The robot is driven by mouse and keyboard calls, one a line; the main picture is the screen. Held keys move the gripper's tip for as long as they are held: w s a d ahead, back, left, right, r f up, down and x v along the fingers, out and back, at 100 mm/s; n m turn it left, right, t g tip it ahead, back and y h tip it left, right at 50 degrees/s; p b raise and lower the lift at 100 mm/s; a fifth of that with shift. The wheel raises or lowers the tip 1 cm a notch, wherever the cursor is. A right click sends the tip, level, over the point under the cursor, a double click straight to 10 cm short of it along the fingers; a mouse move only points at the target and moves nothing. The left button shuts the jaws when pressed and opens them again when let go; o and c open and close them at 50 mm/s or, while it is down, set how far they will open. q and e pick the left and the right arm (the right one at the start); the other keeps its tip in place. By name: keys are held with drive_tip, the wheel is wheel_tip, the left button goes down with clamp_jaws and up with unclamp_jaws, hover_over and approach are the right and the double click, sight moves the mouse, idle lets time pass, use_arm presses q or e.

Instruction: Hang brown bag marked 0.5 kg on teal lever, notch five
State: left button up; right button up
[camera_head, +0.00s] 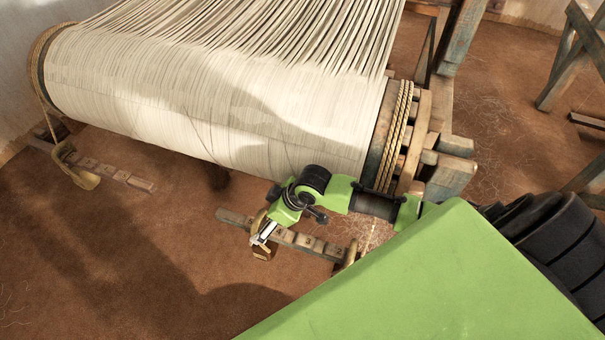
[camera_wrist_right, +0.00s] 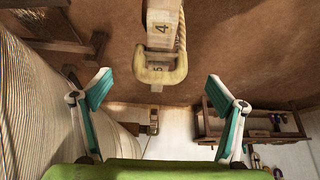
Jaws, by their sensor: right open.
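The notched wooden lever (camera_head: 304,241) lies below the near end of the warp beam; its teal colour is hard to make out. In the right wrist view the lever (camera_wrist_right: 160,24) shows the numbers 4 and 5. A tan loop (camera_wrist_right: 160,73) sits around it close to the 5. In the head view a brown hanging piece (camera_head: 262,253) shows at the same place, apparently the bag; its 0.5 kg mark is not visible. My right gripper (camera_head: 264,234) is beside it, and its open fingers (camera_wrist_right: 157,92) stand either side of the loop, apart from it. My left gripper is not in view.
The warp beam (camera_head: 200,105) with pale threads is close behind my right arm. Another tan loop (camera_head: 350,252) is at the lever's right end. A second lever (camera_head: 105,170) lies at the left. A wooden rack (camera_wrist_right: 250,120) stands farther off. Open floor lies in front.

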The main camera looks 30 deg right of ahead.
drive_tip(key=s+d, duration=0.2)
drive_tip(key=s, duration=0.1)
drive_tip(key=s+d, duration=0.2)
drive_tip(key=s, duration=0.1)
drive_tip(key=s+d, duration=0.3)
drive_tip(key=shift+s+d+f, duration=0.1)
drive_tip(key=shift+s+f, duration=0.1)
